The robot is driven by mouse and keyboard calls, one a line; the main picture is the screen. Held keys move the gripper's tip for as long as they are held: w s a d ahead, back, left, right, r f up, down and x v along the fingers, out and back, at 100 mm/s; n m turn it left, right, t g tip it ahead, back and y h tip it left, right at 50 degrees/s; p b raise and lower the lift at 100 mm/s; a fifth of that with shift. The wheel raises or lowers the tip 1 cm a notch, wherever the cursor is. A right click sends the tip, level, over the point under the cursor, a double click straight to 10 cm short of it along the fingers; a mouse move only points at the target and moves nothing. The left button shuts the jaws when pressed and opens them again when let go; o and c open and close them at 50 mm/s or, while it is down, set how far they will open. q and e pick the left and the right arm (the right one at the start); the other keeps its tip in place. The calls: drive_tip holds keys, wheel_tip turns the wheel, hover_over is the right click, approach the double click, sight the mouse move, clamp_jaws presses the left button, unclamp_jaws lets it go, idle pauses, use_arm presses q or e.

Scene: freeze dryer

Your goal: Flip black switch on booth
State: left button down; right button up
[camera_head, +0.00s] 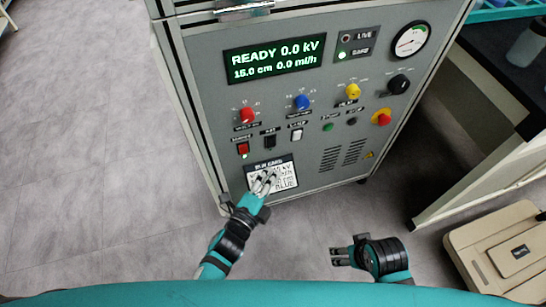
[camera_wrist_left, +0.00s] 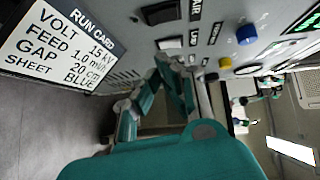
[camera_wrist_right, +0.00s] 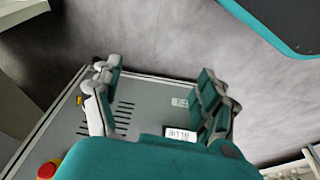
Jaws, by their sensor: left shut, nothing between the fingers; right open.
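The booth's grey control panel (camera_head: 215,98) faces me in the head view. The black switch (camera_head: 269,142) sits in its lower row, between a lit red switch (camera_head: 243,149) and a white switch (camera_head: 296,134). In the left wrist view the black switch (camera_wrist_left: 160,13) is at the top edge, above the white switch (camera_wrist_left: 170,43). My left gripper (camera_head: 264,182) is shut and empty, in front of the run card (camera_head: 284,163) and below the black switch in the picture, apart from it. My right gripper (camera_head: 338,256) is open and empty, low and right of the left one.
Red (camera_head: 247,115), blue (camera_head: 302,102) and yellow (camera_head: 353,90) knobs sit above the switches. A red emergency button (camera_head: 381,118) is to the right. The display (camera_head: 275,60) reads READY 0.0 kV. A beige case (camera_head: 510,250) stands at the lower right. Floor at left is clear.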

sight(271, 143)
use_arm(q)
drive_tip(key=w, duration=0.7)
drive_tip(key=shift+d+f+b, duration=0.25)
drive_tip(key=shift+f+b, duration=0.15)
drive_tip(key=shift+b, duration=0.05)
use_arm(e)
drive_tip(key=shift+w+v, duration=0.1)
drive_tip(key=shift+v, duration=0.95)
drive_tip(key=shift+w+v, duration=0.15)
drive_tip(key=shift+v, duration=0.9)
